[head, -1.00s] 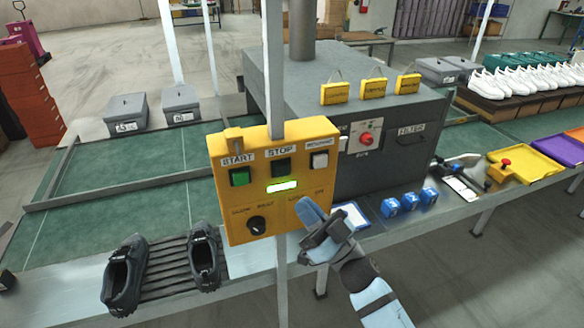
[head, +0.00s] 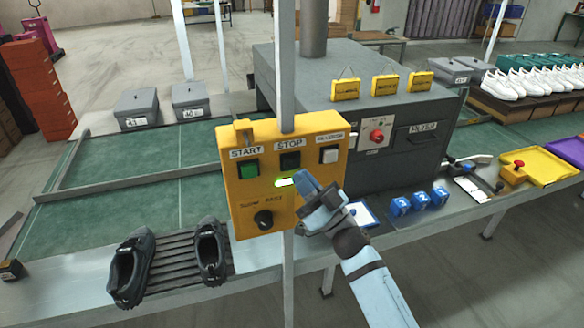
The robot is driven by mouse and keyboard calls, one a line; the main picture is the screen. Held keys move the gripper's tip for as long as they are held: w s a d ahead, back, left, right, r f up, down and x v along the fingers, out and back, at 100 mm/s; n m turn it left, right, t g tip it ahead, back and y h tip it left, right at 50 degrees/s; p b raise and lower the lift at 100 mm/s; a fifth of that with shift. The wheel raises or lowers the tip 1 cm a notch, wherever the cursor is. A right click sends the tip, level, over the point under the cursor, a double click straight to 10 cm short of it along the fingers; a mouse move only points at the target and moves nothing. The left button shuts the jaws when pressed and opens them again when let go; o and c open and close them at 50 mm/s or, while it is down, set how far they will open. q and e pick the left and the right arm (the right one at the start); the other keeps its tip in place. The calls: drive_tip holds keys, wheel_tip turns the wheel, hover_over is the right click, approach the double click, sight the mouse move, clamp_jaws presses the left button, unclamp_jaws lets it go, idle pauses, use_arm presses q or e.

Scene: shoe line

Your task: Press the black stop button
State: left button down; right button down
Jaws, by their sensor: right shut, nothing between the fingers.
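The black stop button (head: 290,160) sits under the STOP label on the yellow control box (head: 240,200), between the green start button (head: 248,169) and the white reverse button (head: 330,155). My right gripper (head: 303,177) is shut and empty. I cannot tell whether the tip touches the box. The gripper hides the lower right of the box. My left gripper is not in view.
The box hangs on a grey post (head: 288,270) in front of the green conveyor (head: 120,165). Dark shoes (head: 130,270) stand on a slatted rack at left. A black dial (head: 263,219) is low on the box. Blue blocks (head: 421,199) lie to the right.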

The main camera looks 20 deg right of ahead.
drive_tip(key=shift+w, duration=0.85)
drive_tip(key=shift+w, duration=0.1)
idle(1.4)
drive_tip(key=shift+w, duration=0.3)
drive_tip(key=shift+w, duration=0.55)
idle(0.8)
drive_tip(key=shift+s+r, duration=0.1)
drive_tip(key=shift+s+p, duration=0.4)
drive_tip(key=shift+s, duration=0.45)
